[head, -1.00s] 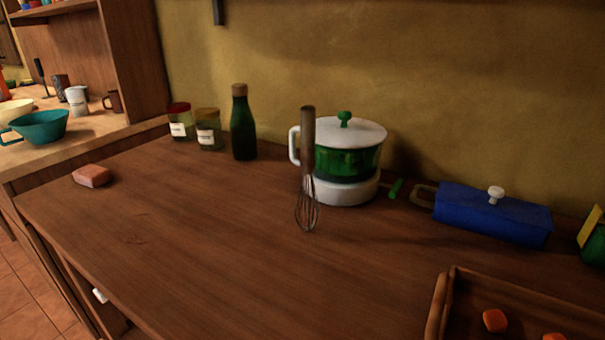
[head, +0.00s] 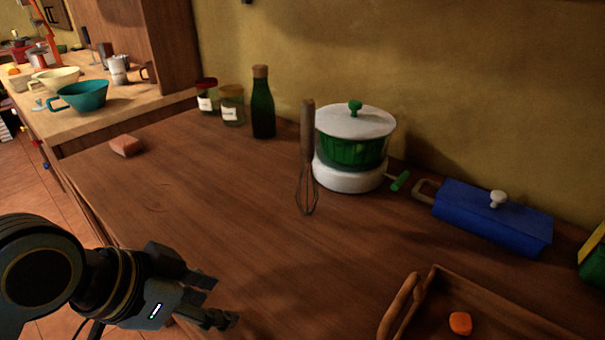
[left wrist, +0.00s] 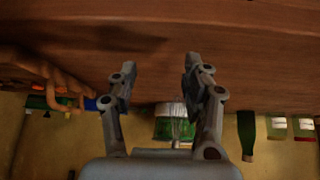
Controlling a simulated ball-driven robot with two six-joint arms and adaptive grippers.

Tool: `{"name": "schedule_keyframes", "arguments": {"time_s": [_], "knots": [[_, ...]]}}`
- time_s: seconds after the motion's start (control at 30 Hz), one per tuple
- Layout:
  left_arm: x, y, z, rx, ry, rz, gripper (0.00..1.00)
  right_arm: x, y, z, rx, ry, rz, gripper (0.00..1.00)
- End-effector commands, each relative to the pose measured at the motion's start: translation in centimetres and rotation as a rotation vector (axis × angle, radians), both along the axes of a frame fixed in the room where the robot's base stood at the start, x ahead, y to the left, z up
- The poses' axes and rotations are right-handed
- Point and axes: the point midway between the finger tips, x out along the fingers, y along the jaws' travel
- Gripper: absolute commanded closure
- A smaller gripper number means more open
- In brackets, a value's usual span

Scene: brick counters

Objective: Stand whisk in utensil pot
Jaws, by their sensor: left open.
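The whisk (head: 308,150) stands upright on the brown wooden counter, its wooden handle up and its wire loops down. It is in front of and left of a green-and-white lidded pot. My left gripper (head: 222,300) is open and empty over the near-left part of the counter, well apart from the whisk. In the left wrist view, its two fingers (left wrist: 157,82) are spread, with thin wires in front of the green pot between them. I cannot clearly make out a utensil pot; small dark and grey cups (head: 118,70) stand on the far-left counter. My right gripper is not seen.
The green-and-white pot (head: 350,177), a blue lidded dish (head: 490,213), a green bottle (head: 262,110) and two jars (head: 232,105) line the wall. A wooden tray (head: 400,305) is at the near right. A pink block (head: 126,146) lies at left. The counter's middle is clear.

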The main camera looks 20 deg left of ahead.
Motion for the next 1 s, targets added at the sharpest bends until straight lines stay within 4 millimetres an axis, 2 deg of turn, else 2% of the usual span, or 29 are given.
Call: {"name": "schedule_keyframes", "arguments": {"time_s": [0.17, 0.3, 0.37, 0.43, 0.53, 0.7, 1.0], "knots": [[4.3, -3.3, 2.5, -0.144, -0.227, -0.147, 0.51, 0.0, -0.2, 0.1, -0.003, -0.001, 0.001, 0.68], [8.3, -4.6, 6.0, -0.258, -0.467, -0.203, 0.51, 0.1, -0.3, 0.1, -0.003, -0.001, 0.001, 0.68], [10.2, -4.4, 7.8, -0.3, -0.584, -0.194, 0.51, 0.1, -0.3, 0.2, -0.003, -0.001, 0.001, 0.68], [12.3, -3.5, 9.9, -0.334, -0.71, -0.157, 0.51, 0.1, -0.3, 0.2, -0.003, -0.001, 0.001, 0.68], [14.6, -1.7, 11.9, -0.352, -0.835, -0.083, 0.51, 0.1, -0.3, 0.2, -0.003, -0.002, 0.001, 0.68], [16.8, 0.1, 13.2, -0.352, -0.919, -0.001, 0.51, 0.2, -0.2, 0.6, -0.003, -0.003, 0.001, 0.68], [21.0, -1.7, 13.4, -0.352, -0.925, 0.005, 0.51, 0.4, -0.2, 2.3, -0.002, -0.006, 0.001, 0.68]]}}
